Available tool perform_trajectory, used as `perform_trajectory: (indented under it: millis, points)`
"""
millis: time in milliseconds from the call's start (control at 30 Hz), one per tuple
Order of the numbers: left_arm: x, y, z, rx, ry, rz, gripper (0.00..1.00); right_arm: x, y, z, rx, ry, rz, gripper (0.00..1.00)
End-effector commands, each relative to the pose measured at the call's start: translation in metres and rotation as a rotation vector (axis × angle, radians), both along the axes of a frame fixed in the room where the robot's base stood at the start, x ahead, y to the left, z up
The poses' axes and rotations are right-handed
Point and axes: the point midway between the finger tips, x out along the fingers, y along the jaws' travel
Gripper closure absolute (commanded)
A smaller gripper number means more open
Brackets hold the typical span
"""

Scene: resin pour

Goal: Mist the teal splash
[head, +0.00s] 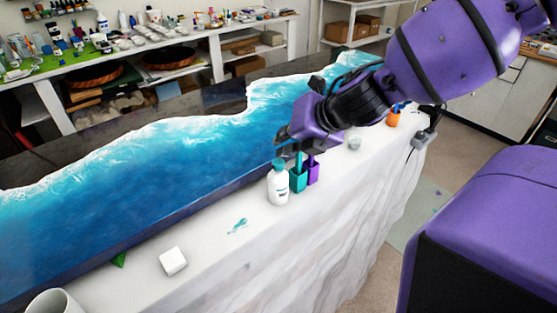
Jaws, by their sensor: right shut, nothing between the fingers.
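The teal splash (237,227) is a small smear on the white sheet-covered ledge, in front of the blue resin slab. A white bottle with a teal top (278,186) stands upright on the ledge, to the right of and beyond the splash. My right gripper (280,156) is shut at the bottle's top, with nothing held between its fingers. I cannot tell whether it touches the bottle. My left gripper is not in view.
A teal holder (298,179) and a purple holder (313,170) stand close to the bottle's right. A white block (173,261), a white cup (54,303) and an orange container (394,117) are on the ledge. The blue resin slab (140,190) runs behind.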

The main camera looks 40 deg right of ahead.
Motion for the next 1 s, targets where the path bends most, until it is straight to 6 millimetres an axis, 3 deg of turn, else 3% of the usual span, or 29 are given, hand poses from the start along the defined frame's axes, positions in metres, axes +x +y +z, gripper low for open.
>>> perform_trajectory:
  millis: [100, 500, 1000]
  points:
    - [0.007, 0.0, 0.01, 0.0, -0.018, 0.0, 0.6, 0.001, -0.001, 0.018, -0.004, -0.008, 0.001, 1.0]
    - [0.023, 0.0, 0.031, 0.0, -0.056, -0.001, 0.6, 0.0, 0.0, 0.054, -0.002, -0.006, -0.001, 1.0]
    - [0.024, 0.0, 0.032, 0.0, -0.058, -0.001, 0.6, 0.0, 0.0, 0.056, -0.001, -0.002, 0.0, 1.0]
